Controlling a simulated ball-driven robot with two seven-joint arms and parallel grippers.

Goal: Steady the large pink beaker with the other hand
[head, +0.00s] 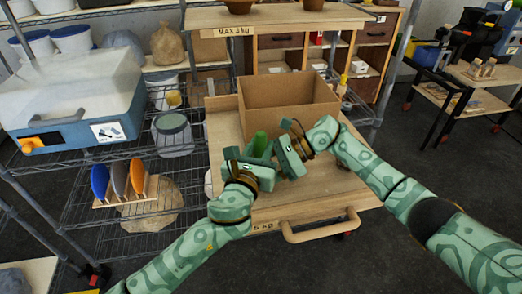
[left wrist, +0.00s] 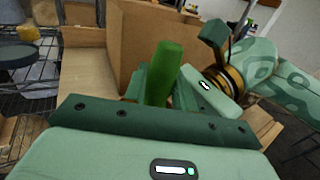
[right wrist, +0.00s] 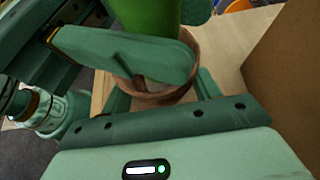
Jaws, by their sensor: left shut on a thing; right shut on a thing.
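I see no pink beaker in any view. A green, rounded, upright plant, like a cactus (head: 260,142), stands between my two grippers at the front of the cardboard box; it also shows in the left wrist view (left wrist: 165,72). In the right wrist view its brown pot (right wrist: 180,92) shows around its foot. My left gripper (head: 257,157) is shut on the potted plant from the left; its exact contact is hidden. My right gripper (head: 278,150) is shut on the pot from the right, its fingers on either side of it. Both grippers are very close together.
An open cardboard box (head: 290,105) stands just behind the grippers on a wooden cart top (head: 300,205) with a front handle (head: 320,227). A wire rack at the left holds a blue-and-white case (head: 70,105), a jar (head: 172,133) and coloured discs in a wooden rack (head: 125,190).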

